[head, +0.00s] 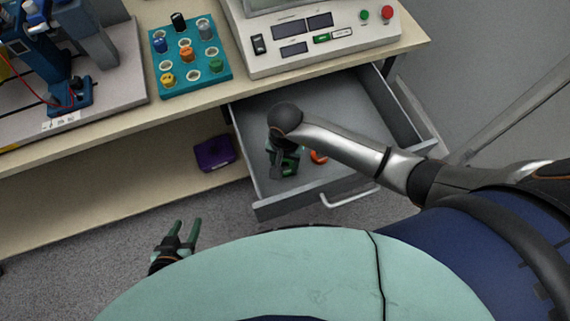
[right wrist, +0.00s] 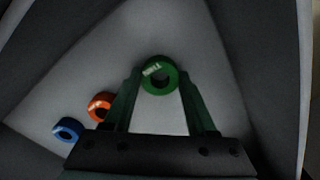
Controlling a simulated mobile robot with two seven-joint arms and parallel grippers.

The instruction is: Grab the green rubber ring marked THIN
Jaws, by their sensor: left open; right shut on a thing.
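The green rubber ring (right wrist: 173,73) is between the fingertips of my right gripper (right wrist: 160,82) in the right wrist view. It has small white lettering that I cannot read clearly. My right gripper is shut on this ring, inside the open drawer. In the head view my right gripper (head: 284,168) is low in the drawer, and its fingers and wrist hide most of the ring. My left gripper (head: 187,232) is open and empty, in front of the lower shelf at the left.
The open drawer (head: 345,185) also holds an orange ring (right wrist: 98,106) and a blue ring (right wrist: 67,130), left of the gripper in the wrist view. A teal tray (head: 205,88) with several knobs and a control box (head: 270,62) stand on the table. A purple box (head: 214,153) lies on the shelf.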

